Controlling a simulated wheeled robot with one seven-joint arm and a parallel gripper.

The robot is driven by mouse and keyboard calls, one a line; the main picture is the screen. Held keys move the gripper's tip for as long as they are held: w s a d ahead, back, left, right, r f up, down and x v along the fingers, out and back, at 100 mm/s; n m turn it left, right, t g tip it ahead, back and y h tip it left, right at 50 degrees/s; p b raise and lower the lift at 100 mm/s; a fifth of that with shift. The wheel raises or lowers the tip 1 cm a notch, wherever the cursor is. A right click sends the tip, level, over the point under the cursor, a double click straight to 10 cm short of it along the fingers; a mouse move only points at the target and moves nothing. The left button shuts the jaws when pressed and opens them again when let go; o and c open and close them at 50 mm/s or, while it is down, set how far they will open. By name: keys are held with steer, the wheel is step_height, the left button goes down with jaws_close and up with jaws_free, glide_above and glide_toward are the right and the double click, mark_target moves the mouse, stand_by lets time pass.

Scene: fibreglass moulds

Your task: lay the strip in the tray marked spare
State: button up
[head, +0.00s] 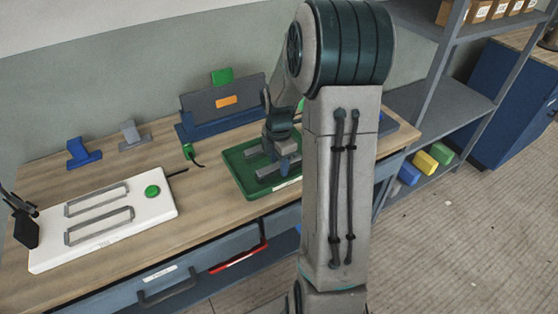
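A green tray (234,160) lies on the wooden workbench near the middle of the head view. It has a pale label (287,184) on its front edge, too small to read. My gripper (273,161) points down over the tray, and grey bar-like shapes show around it inside the tray. I cannot tell which of these are fingers and which are things lying there. No strip can be made out for certain; my arm hides the right part of the tray. Whether the gripper is open or holds something is not clear.
A white board (150,207) with two grey frames and a green button lies at left. Behind the tray stands a dark panel (245,98) with an orange patch, in a blue base. Blue (83,152) and grey (131,135) stands are at back left. Shelving (430,105) stands right.

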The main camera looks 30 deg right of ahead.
mark_target(279, 164)
step_height(279, 164, up, 12)
steer(key=s+a+r+m+t, duration=0.1)
steer(key=s+a+m, duration=0.5)
steer(key=s+m, duration=0.3)
steer(key=s+a+r+m+t, duration=0.1)
steer(key=s+a+m+t, duration=0.1)
steer(key=s+a+m, duration=0.5)
steer(key=shift+s+a+m, duration=0.25)
steer(key=shift+s+m, duration=0.95)
steer(key=shift+s, duration=0.05)
